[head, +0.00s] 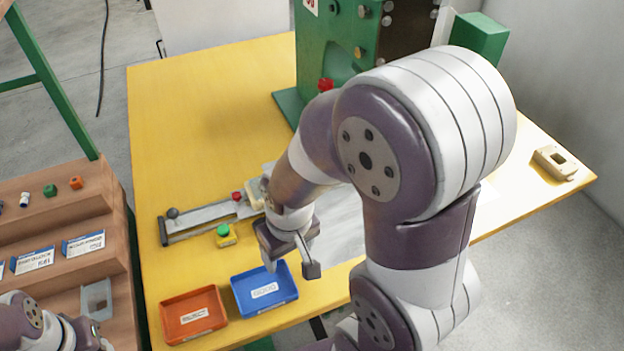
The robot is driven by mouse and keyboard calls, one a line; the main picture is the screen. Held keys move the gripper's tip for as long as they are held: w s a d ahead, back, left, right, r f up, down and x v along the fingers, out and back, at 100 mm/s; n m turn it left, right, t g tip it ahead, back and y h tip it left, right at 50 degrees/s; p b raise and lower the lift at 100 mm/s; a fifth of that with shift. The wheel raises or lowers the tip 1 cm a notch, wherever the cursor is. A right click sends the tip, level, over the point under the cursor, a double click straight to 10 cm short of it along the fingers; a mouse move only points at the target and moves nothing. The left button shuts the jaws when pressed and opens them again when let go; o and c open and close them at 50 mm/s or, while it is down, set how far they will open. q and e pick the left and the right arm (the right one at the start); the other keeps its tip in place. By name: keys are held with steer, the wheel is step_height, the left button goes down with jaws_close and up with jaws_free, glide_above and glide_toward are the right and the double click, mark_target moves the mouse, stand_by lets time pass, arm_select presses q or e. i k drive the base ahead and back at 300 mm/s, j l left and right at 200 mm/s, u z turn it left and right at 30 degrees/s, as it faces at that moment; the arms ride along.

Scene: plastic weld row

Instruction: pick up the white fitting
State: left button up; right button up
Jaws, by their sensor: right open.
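A small white fitting with a dark blue part (24,200) stands on the upper tier of the brown stepped rack at the left. A green fitting (50,190) and an orange fitting (76,183) stand to its right. My right gripper (290,268) is open and empty above the yellow table, just behind the blue tray and far to the right of the white fitting. Part of my left arm shows at the bottom left corner, in front of the rack; its gripper (97,338) is partly seen, and its jaws are not clear.
The yellow table (190,110) carries a blue tray (285,290), an orange tray (190,335), a metal slide fixture (200,218) and a green machine (312,50). A beige part (555,163) lies far right. The table's back left is clear. Labelled boxes (83,243) sit on the rack's lower tier.

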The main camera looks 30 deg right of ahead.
mark_target(25, 202)
steer(key=z, duration=0.85)
steer(key=u, duration=1.5)
